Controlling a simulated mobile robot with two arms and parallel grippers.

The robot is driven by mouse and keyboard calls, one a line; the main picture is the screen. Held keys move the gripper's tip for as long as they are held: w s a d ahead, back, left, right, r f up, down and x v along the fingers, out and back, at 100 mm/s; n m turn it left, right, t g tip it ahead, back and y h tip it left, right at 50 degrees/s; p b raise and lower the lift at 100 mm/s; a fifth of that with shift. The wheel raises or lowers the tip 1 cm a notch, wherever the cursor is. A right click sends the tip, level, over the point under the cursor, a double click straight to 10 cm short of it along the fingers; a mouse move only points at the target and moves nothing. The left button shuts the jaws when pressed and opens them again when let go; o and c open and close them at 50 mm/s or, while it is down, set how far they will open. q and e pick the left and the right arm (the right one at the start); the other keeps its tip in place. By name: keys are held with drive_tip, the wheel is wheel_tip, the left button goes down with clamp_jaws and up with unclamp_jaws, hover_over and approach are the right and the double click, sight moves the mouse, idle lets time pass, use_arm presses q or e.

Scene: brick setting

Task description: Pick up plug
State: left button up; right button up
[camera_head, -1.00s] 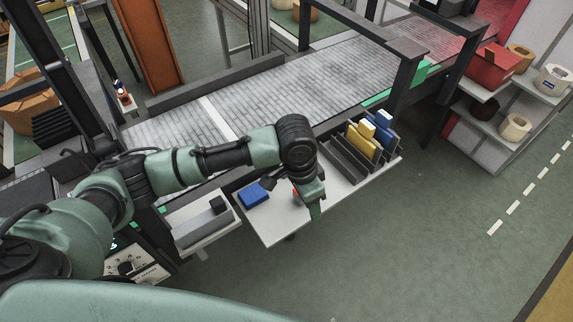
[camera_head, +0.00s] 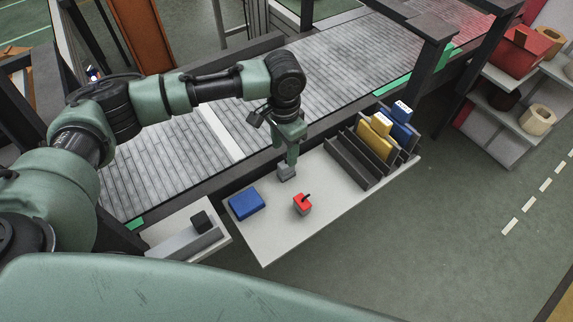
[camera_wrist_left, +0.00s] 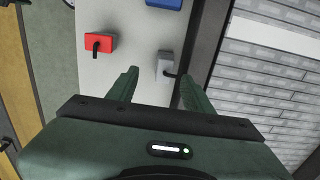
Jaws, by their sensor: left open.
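Two small plug-like pieces lie on the white side table (camera_head: 268,238); I cannot tell which one is the plug. One is a grey block (camera_head: 284,172) with a short black part, near the conveyor side. The other is a red-topped block (camera_head: 302,204) with a black stub, nearer the front. In the wrist view the grey block (camera_wrist_left: 164,64) lies just beyond and between my fingertips, and the red one (camera_wrist_left: 99,42) is to the left. My left gripper (camera_head: 291,158) points down close over the grey block, open and empty. My right gripper is not in view.
A blue block (camera_head: 246,203) lies at the table's left. A dark slotted rack (camera_head: 360,158) with yellow and blue pieces stands at its right end. The conveyor (camera_head: 290,95) runs behind. The table's front middle is clear.

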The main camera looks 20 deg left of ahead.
sight(285, 163)
use_arm(q)
drive_tip(key=f, duration=0.1)
drive_tip(key=w+f, duration=0.1)
drive_tip(key=f, duration=0.1)
drive_tip(key=shift+w+a, duration=0.3)
drive_tip(key=shift+w, duration=0.1)
drive_tip(key=shift+f, duration=0.45)
drive_tip(key=shift+s+d+f, duration=0.1)
drive_tip(key=shift+s+f, duration=0.05)
drive_tip(key=shift+f, duration=0.15)
wheel_tip(285, 163, down, 5)
drive_tip(key=shift+d+f+p, duration=0.1)
drive_tip(key=shift+d+p, duration=0.05)
drive_tip(key=shift+p, duration=0.5)
clamp_jaws()
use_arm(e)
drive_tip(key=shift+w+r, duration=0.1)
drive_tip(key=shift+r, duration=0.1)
